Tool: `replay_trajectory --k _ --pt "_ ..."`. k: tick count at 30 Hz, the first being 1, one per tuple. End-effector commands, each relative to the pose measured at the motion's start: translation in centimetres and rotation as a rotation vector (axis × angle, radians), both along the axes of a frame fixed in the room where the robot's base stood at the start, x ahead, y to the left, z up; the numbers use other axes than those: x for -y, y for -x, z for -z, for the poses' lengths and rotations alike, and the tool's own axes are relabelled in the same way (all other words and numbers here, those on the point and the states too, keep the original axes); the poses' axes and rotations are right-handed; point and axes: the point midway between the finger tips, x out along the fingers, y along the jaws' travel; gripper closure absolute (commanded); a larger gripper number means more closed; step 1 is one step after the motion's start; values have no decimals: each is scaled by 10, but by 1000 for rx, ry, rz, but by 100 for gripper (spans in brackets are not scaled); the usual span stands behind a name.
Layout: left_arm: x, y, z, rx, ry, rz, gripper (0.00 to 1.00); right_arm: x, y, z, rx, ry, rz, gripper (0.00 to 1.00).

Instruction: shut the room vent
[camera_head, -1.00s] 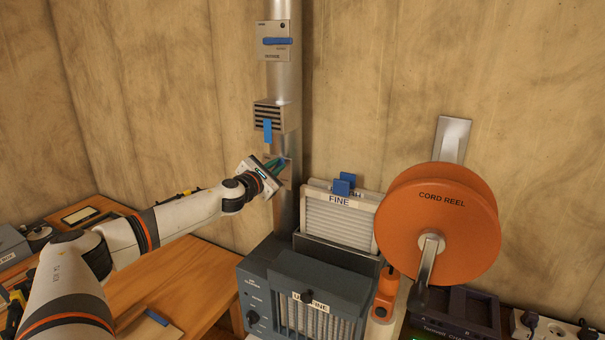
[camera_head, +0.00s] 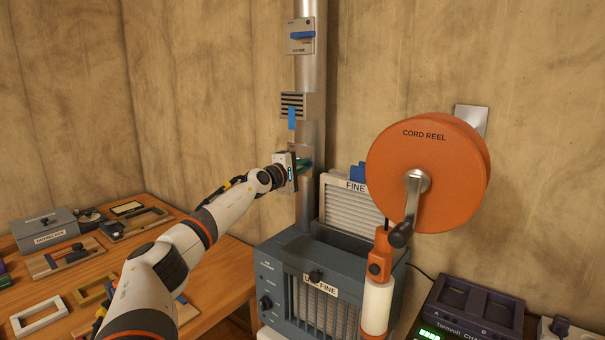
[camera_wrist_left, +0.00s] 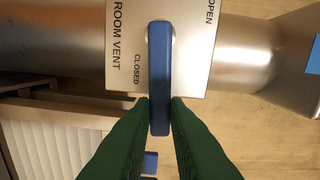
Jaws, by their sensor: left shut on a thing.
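The room vent plate (camera_wrist_left: 190,70) is a light metal plate on the round duct, lettered ROOM VENT, OPEN and CLOSED in the left wrist view. Its blue lever (camera_wrist_left: 160,75) lies crosswise to the duct, with CLOSED lettered beside it and OPEN farther off on the other side. My left gripper (camera_wrist_left: 160,112) is shut on the lever's free end, with a green finger on each side. In the head view my left gripper (camera_head: 308,165) is at the lower part of the vertical duct (camera_head: 311,75) and hides most of the plate and lever. My right gripper is not in view.
Above are a louvred grille (camera_head: 292,104) with a blue tab and another plate with a blue lever (camera_head: 302,36). A grey filter unit (camera_head: 315,283) stands below, with a FINE filter (camera_head: 352,205) behind it. An orange cord reel (camera_head: 440,165) is at right.

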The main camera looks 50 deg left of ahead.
Motion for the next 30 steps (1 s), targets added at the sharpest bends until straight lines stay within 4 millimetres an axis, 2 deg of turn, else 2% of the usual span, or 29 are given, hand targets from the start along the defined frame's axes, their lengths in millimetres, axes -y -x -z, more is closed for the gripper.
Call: replay_trajectory --k 1,7,24,25,28,30 --pt "1 -1 5 -5 -20 3 100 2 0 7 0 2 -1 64" --pt "1 -1 7 -21 -84 2 100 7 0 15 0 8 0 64" --pt "1 -1 8 -29 -112 1 100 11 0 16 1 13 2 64" --pt "1 -1 8 -29 -112 1 81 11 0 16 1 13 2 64" --pt "1 -1 7 -29 -111 1 65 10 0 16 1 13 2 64" --pt "1 -1 7 -28 -110 1 64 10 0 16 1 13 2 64"
